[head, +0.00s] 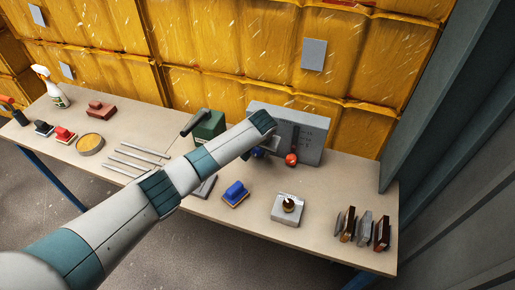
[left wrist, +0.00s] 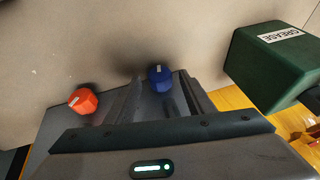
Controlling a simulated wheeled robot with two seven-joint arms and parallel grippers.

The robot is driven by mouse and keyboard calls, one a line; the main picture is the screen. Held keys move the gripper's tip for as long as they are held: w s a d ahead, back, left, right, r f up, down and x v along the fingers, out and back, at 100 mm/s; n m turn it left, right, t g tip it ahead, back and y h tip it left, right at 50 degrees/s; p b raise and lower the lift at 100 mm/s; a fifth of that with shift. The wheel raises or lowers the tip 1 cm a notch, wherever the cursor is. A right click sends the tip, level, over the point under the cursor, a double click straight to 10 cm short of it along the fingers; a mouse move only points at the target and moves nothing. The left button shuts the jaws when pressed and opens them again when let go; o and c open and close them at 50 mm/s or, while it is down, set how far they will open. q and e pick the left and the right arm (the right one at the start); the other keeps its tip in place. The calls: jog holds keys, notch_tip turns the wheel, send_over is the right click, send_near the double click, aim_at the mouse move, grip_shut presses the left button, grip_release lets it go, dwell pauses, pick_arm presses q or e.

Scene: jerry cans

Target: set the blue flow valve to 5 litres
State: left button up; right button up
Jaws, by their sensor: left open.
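The blue flow valve (head: 258,153) is a small blue knob low on the front of a grey panel (head: 314,147) at the back of the bench. In the left wrist view the blue knob (left wrist: 160,78) shows between the fingers of my left gripper (left wrist: 161,96), which is open. One finger lies on either side of the knob; I cannot tell whether they touch it. In the head view my left gripper (head: 268,145) is at the panel, and my wrist hides part of the panel. The scale and the knob's setting cannot be read. My right gripper does not show.
A red knob (head: 291,159) is close beside the blue one; it also shows in the left wrist view (left wrist: 83,101). A green grease box (head: 210,126) stands close on the other side. A blue-handled brush (head: 235,192) and a grey block (head: 288,210) lie in front.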

pick_arm(q)
jog(key=shift+w+f, duration=0.15)
jog(key=shift+f, duration=0.15)
jog(key=c, duration=1)
jog(key=shift+c, duration=0.2)
